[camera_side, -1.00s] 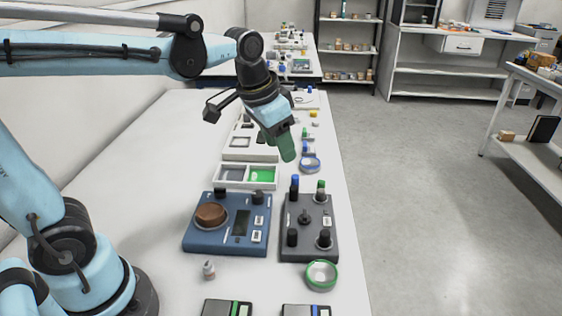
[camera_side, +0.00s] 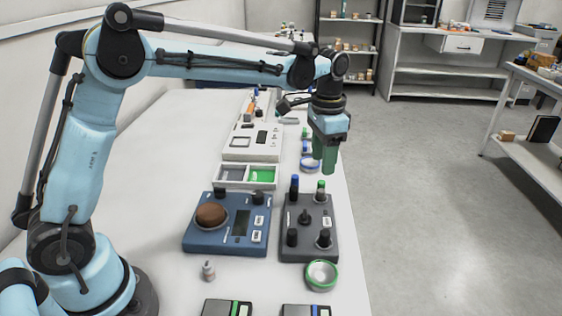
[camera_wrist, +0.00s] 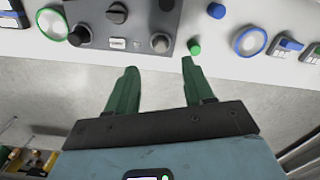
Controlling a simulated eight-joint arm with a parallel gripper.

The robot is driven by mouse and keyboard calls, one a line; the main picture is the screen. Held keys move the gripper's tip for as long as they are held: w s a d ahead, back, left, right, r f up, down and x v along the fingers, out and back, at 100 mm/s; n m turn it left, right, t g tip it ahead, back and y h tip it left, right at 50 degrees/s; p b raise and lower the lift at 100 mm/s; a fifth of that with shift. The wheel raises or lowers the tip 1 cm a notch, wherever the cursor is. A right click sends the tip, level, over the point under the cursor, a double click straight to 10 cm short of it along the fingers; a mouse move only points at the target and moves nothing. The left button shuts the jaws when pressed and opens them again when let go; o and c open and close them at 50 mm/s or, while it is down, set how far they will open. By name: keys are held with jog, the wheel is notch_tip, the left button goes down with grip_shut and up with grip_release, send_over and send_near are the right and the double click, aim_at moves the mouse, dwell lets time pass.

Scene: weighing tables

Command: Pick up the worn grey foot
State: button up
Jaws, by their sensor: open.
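A dark grey board (camera_side: 305,218) carries short dark feet near its corners and a knob (camera_side: 304,217) in the middle. My gripper (camera_side: 327,168) has green fingers and hangs pointing down beyond the board's far right corner. In the wrist view my gripper (camera_wrist: 159,66) is open and empty, apart from the feet.
A blue plug (camera_side: 295,181) and a green plug (camera_side: 321,185) stand at the board's far edge. A green-rimmed dish (camera_side: 322,275) is in front. A blue device (camera_side: 228,226) is left. The table's right edge is close, with floor beyond. Free tabletop lies at left.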

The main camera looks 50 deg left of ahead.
aim_at(321, 190)
jog(key=shift+w+f, duration=0.15)
jog(key=shift+f, duration=4.25)
grip_shut()
